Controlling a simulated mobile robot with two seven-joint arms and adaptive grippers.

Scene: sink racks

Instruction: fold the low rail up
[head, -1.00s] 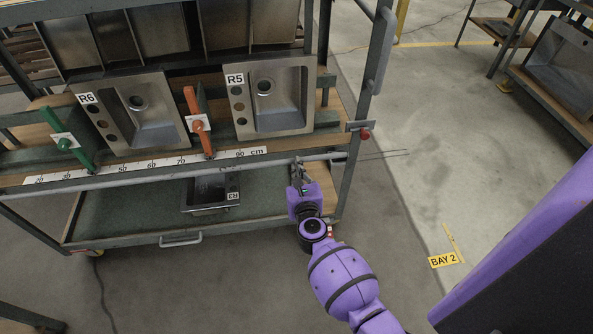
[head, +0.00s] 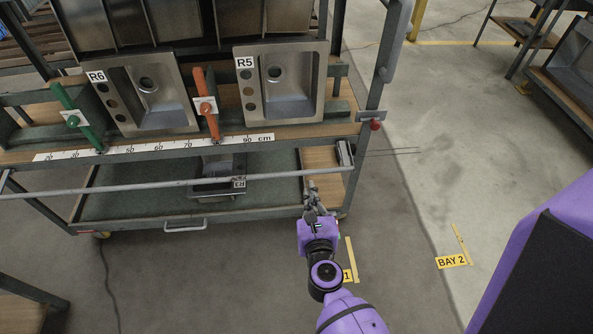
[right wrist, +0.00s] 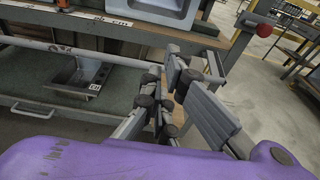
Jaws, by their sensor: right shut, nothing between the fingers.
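The low rail (head: 170,188) is a long grey bar across the front of the rack, below the shelf edge with the cm scale. Its right end is at a bracket (head: 345,153) by the right post. In the right wrist view the rail (right wrist: 75,52) crosses the upper left. My right gripper (head: 312,190) is just below the rail near its right end, shut and empty. In the right wrist view the fingers (right wrist: 166,92) are by the rail's end. I cannot tell whether they touch it. My left gripper is not in view.
Sinks R6 (head: 148,88) and R5 (head: 279,85) stand on the shelf, with green (head: 78,118) and orange (head: 208,104) levers. Another sink (head: 214,172) lies on the lower deck. A red knob (head: 375,125) sits on the right post.

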